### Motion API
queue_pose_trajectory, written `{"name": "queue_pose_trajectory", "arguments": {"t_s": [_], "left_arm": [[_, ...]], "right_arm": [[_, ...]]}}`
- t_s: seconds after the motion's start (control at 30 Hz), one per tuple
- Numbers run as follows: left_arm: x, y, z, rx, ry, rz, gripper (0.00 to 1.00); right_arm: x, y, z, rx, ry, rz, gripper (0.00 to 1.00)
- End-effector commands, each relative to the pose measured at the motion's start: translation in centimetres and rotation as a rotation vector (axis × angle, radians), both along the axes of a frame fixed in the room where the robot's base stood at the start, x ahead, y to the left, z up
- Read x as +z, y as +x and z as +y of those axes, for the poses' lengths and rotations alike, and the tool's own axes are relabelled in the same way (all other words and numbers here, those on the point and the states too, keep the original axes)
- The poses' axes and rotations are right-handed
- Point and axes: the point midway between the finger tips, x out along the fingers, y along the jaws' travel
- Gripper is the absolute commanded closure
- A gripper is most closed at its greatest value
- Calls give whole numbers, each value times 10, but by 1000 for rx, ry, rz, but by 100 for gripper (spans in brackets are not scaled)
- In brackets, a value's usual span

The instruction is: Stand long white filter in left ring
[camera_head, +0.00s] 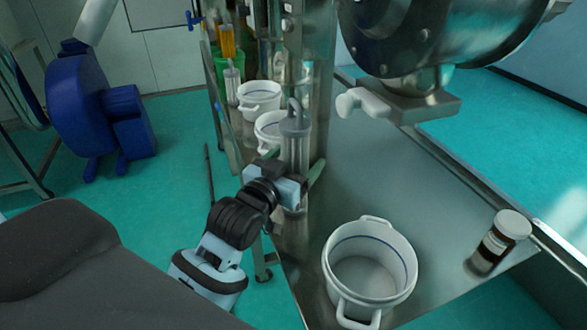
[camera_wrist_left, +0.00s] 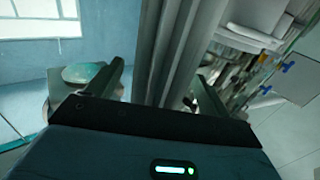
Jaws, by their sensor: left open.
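A long, pale grey-white filter (camera_head: 296,148) with a hooked top stands upright near the left edge of the metal table in the head view. My left gripper (camera_head: 296,166) is open around its lower part, with one finger on each side. In the left wrist view, the filter (camera_wrist_left: 176,55) fills the space between the two spread fingers (camera_wrist_left: 163,85). I cannot tell whether either finger touches it. The filter's base is partly hidden by my gripper. I cannot make out the left ring. My right gripper is not in view.
A white two-handled pot (camera_head: 370,268) stands on the table (camera_head: 375,175) at the front, with a brown white-capped jar (camera_head: 500,240) to its right. White pots (camera_head: 260,97) and a smaller upright filter (camera_head: 232,84) stand behind. A large steel machine (camera_head: 430,40) overhangs the back right.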

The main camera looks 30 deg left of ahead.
Motion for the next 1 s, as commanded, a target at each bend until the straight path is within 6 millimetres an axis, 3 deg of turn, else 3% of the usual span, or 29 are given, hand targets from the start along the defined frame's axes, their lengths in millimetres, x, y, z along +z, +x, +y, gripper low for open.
{"name": "queue_pose_trajectory", "arguments": {"t_s": [0.17,0.43,0.8,0.87,1.0], "left_arm": [[1,14,-1,-1,0,-2,20],[0,15,-1,-1,0,0,21],[0,15,-1,-1,0,0,69],[1,15,-1,-1,0,-2,76],[1,15,-1,-1,0,-2,76]], "right_arm": [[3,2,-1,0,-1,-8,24],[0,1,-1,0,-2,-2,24],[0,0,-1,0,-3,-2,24],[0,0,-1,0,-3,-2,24],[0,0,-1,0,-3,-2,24]]}}
